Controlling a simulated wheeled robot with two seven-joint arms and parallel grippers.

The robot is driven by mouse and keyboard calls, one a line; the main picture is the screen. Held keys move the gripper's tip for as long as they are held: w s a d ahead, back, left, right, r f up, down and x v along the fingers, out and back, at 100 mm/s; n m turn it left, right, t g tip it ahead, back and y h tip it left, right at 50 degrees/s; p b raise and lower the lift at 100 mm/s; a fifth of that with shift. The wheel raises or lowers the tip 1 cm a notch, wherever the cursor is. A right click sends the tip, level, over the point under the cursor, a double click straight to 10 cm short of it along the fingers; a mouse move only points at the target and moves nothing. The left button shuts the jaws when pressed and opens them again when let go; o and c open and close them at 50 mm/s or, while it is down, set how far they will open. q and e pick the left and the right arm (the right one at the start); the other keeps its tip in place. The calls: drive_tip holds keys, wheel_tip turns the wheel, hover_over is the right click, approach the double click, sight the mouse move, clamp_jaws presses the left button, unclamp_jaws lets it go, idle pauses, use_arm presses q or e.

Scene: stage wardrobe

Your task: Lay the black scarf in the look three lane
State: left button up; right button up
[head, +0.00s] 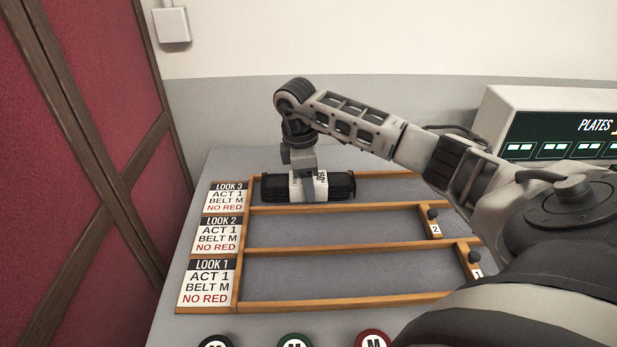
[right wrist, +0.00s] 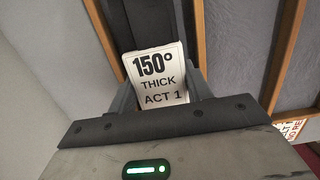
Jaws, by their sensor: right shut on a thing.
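The black scarf (head: 341,186) is a dark roll with a white label around its middle. It lies along the left end of the look three lane (head: 390,193), the farthest lane, beside its LOOK 3 card (head: 228,197). My right gripper (head: 309,184) comes down from above and is shut on the scarf at its label. In the right wrist view the scarf (right wrist: 149,20) shows between the fingers, its label reading 150°, THICK, ACT 1. I cannot tell whether the scarf touches the lane floor. My left gripper is not in view.
The look two lane (head: 330,232) and look one lane (head: 340,277) are empty, with low wooden rails (head: 340,250). Dark knobs (head: 432,214) stand at their right ends. A PLATES box (head: 550,125) is at the back right.

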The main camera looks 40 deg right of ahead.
drive_tip(key=shift+f, duration=0.1)
drive_tip(key=o, duration=0.8)
wheel_tip(320, 180, up, 12)
drive_tip(key=w+a, duration=0.1)
drive_tip(key=shift+p, duration=0.3)
